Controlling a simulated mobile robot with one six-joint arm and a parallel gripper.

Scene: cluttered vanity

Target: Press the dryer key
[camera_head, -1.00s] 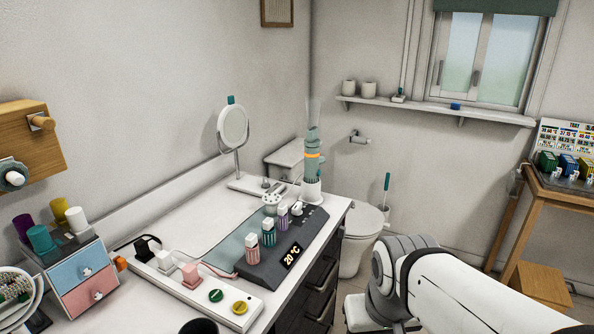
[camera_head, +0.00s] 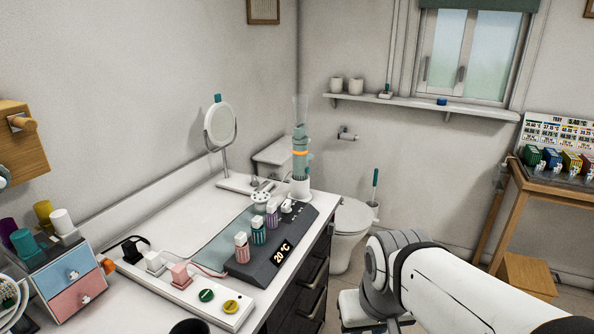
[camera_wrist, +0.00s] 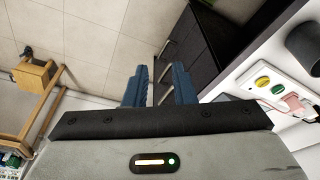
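A white power strip (camera_head: 180,289) lies along the vanity's front, with a round green button (camera_head: 206,295) and a round yellow button (camera_head: 231,307) at its near end. Both buttons also show in the wrist view, the green one (camera_wrist: 278,88) and the yellow one (camera_wrist: 262,81). A dark console (camera_head: 262,262) with a "20 °C" display stands behind the strip. I cannot read which control is the dryer key. My gripper (camera_wrist: 159,83) has two blue fingers apart with nothing between them. It is over the floor beside the dark drawers, away from the buttons. The head view does not show the fingers.
Coloured bottles (camera_head: 257,229) stand on the console. A pink plug (camera_head: 181,275) and a white plug (camera_head: 154,262) sit in the strip. A dark cup (camera_wrist: 304,41) is near the buttons. Dark drawers (camera_head: 312,285) front the vanity. A toilet (camera_head: 352,232) stands beyond.

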